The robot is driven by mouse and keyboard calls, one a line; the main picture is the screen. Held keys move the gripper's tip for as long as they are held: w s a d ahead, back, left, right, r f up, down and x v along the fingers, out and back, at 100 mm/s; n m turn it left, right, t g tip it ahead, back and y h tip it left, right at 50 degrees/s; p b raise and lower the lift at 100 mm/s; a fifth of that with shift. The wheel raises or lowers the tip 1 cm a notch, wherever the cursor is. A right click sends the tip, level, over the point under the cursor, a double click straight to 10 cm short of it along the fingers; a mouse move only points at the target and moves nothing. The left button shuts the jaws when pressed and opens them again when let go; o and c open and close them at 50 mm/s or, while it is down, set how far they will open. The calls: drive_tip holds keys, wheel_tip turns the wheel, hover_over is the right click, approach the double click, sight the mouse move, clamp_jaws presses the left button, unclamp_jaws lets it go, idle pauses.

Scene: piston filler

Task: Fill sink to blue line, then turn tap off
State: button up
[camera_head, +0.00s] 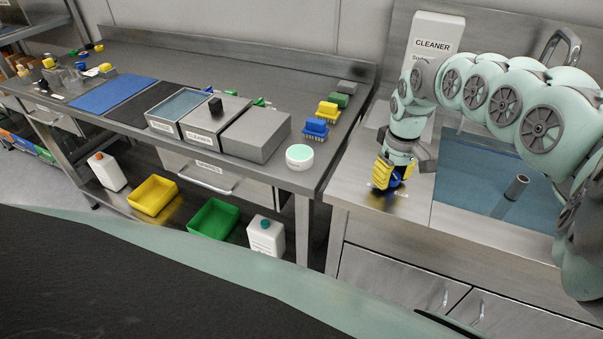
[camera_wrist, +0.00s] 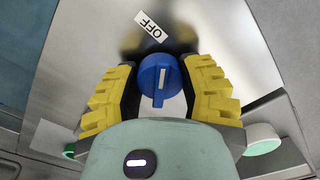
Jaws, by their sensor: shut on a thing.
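My gripper (camera_head: 388,174) is over the steel counter just left of the sink, its yellow-padded fingers pointing down. In the wrist view my gripper (camera_wrist: 160,76) is shut on a round blue knob (camera_wrist: 158,92), one finger on each side. The knob has a white pointer stripe; an OFF label (camera_wrist: 153,25) lies beyond it. The sink (camera_head: 447,218) at right holds bluish water (camera_head: 475,180), with a grey upright tube (camera_head: 516,187) standing in it. The metal tap (camera_head: 572,42) curves up at the back, partly behind my arm. I cannot make out a blue line or a running stream.
Yellow (camera_head: 153,195) and green (camera_head: 213,218) bins sit on the lower shelf.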

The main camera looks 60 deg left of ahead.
sight(392, 175)
drive_tip(key=shift+n, duration=0.6)
drive_tip(key=o, duration=1.2)
wheel_tip(392, 175, up, 12)
idle(0.5)
